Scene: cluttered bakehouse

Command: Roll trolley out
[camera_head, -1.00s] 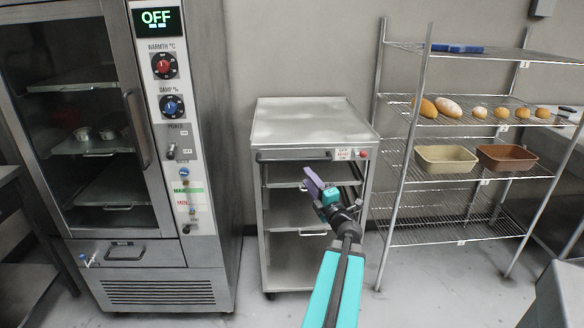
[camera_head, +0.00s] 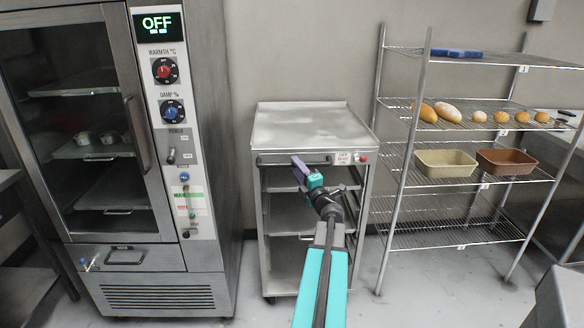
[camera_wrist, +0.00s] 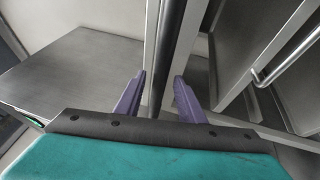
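The trolley (camera_head: 312,122) is a steel open-fronted cabinet with a flat top, inner shelves and small wheels. It stands against the back wall in the head view. A dark horizontal handle bar (camera_head: 272,160) runs along its top front edge, with a small label and a red knob at the right end. My gripper (camera_head: 298,162) is at this bar, left of its middle. In the wrist view, the purple fingers (camera_wrist: 160,76) are apart, one on each side of the bar (camera_wrist: 168,45). Small gaps show beside the bar; I cannot tell how deep it sits between them.
A tall glass-doored proofing cabinet (camera_head: 200,75) reading OFF stands close on the left. A wire rack (camera_head: 465,236) with bread and two tins stands close on the right. Grey floor (camera_head: 395,300) is clear before the rack. A steel unit (camera_head: 560,295) is at lower right.

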